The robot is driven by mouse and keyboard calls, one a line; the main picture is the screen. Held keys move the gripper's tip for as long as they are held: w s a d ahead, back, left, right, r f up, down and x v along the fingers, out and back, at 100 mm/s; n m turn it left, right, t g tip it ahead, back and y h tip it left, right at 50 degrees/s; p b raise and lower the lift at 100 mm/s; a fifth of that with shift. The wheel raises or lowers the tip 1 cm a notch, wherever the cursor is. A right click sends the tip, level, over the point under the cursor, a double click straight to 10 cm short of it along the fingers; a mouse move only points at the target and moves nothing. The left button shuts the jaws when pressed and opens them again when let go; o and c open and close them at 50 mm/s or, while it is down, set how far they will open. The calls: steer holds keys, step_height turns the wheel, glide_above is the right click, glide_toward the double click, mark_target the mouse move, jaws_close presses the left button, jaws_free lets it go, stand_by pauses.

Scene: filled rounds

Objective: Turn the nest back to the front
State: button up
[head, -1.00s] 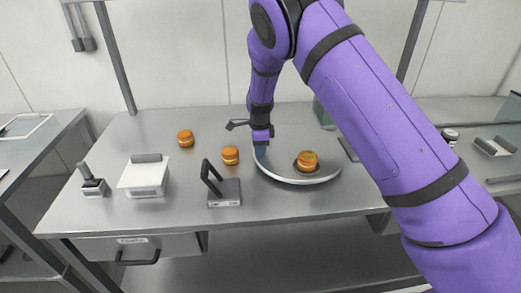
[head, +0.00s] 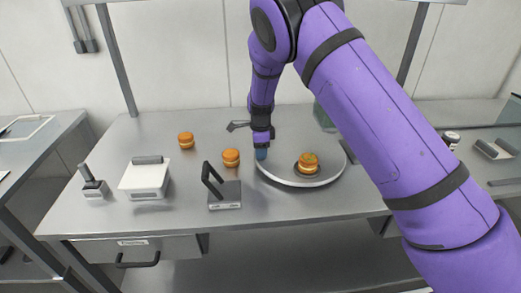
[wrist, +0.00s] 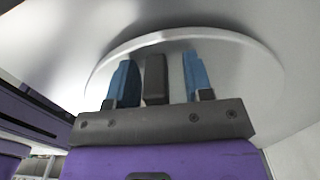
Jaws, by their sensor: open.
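The round turntable (head: 290,184) is a pale disc with a raised rim on the counter. Its dark nest (head: 297,170) is on the right-hand part of the disc and holds an orange-brown filled round (head: 308,160). My gripper (head: 261,155) is low over the disc's left edge, fingers pointing down. In the wrist view its two blue fingers (wrist: 158,80) are apart. A dark grey upright block (wrist: 155,78) shows between them, with gaps on both sides; whether it touches the disc is unclear. The disc's rim (wrist: 190,32) curves beyond the fingers. The nest is not seen in the wrist view.
Two more filled rounds stand left of the disc, one near (head: 231,158) and one farther back (head: 186,140). A dark-handled press (head: 225,194), a white box (head: 146,178) and a small handled tool (head: 94,186) stand front left. A greenish container is partly hidden behind my arm.

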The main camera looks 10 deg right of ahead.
step_height(320, 180, up, 11)
steer(key=shift+f, duration=0.15)
stand_by(0.5)
steer(key=s+d+r+n+t+y, duration=0.1)
steer(key=s+d+r+n, duration=0.3)
steer(key=s+d+r, duration=0.55)
steer(key=s+d+r+n+t+y, duration=0.1)
steer(key=s+d+r+n, duration=0.45)
steer(key=r, duration=0.65)
steer(key=s+d+r+n+t, duration=0.1)
steer(key=s+d+n, duration=0.1)
steer(key=s, duration=0.7)
steer(key=s+d+r+n+t+h, duration=0.1)
steer(key=s+d+n, duration=0.2)
steer(key=s, duration=0.6)
steer(key=s+d+r+n+t+h, duration=0.1)
steer(key=s+d+n, duration=0.1)
steer(key=s, duration=0.7)
steer(key=shift+s+d+n, duration=0.2)
steer(key=shift+d+n, duration=0.15)
steer(key=shift+n, duration=0.5)
